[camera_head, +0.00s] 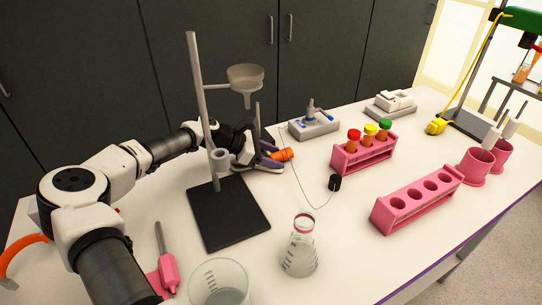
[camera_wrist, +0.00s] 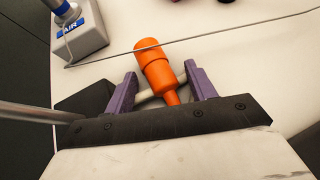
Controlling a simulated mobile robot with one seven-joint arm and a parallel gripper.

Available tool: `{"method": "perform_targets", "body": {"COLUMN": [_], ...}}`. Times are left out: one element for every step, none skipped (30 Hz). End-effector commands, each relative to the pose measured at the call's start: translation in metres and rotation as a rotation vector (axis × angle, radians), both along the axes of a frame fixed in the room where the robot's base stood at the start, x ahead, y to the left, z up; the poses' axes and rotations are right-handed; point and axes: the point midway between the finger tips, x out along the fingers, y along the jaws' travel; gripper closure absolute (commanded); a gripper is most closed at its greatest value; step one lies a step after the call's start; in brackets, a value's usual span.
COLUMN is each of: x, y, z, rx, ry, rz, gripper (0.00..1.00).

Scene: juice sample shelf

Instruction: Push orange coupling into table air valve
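The orange coupling (camera_head: 282,155) lies on the table by my gripper (camera_head: 268,158), right of the retort stand. In the wrist view, the coupling (camera_wrist: 158,68) lies between the purple fingers of my gripper (camera_wrist: 160,88), its narrow end toward the palm. The fingers are spread, with a gap visible on each side of it. The table air valve (camera_head: 312,121) is a grey block with blue parts, standing behind and to the right of the coupling. Its block with a blue AIR label (camera_wrist: 80,35) shows at the wrist view's upper left.
The retort stand (camera_head: 206,110) with its black base (camera_head: 228,212) and funnel (camera_head: 246,78) stands close to my arm. A thin cable crosses the table near the coupling. Pink racks (camera_head: 364,154), a flask (camera_head: 299,255) and a beaker (camera_head: 219,285) stand around.

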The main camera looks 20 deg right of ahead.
Motion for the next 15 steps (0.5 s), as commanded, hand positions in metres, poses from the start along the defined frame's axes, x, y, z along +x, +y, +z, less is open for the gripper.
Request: {"method": "perform_targets", "body": {"x": [0.0000, 0.0000, 0.0000, 0.0000, 0.0000, 0.0000, 0.0000, 0.0000, 0.0000, 0.0000, 0.0000, 0.0000, 0.0000, 0.0001, 0.0001], "y": [0.0001, 0.0001, 0.0001, 0.0002, 0.0002, 0.0002, 0.0002, 0.0002, 0.0002, 0.0003, 0.0002, 0.0002, 0.0003, 0.0003, 0.0002], "z": [0.0001, 0.0001, 0.0001, 0.0000, 0.0000, 0.0000, 0.0000, 0.0000, 0.0000, 0.0001, 0.0000, 0.0000, 0.0003, 0.0005, 0.0013], "rx": [0.000, 0.000, 0.000, 0.000, 0.000, 0.000, 0.000, 0.000, 0.000, 0.000, 0.000, 0.000, 0.000, 0.000, 0.000], "ry": [0.000, 0.000, 0.000, 0.000, 0.000, 0.000, 0.000, 0.000, 0.000, 0.000, 0.000, 0.000, 0.000, 0.000, 0.000], "rz": [0.000, 0.000, 0.000, 0.000, 0.000, 0.000, 0.000, 0.000, 0.000, 0.000, 0.000, 0.000, 0.000, 0.000, 0.000], "gripper": [0.52, 0.56, 0.61, 0.65, 0.69, 0.74, 0.78, 0.82, 0.87, 0.91, 0.95, 1.00, 1.00, 1.00, 1.00]}}
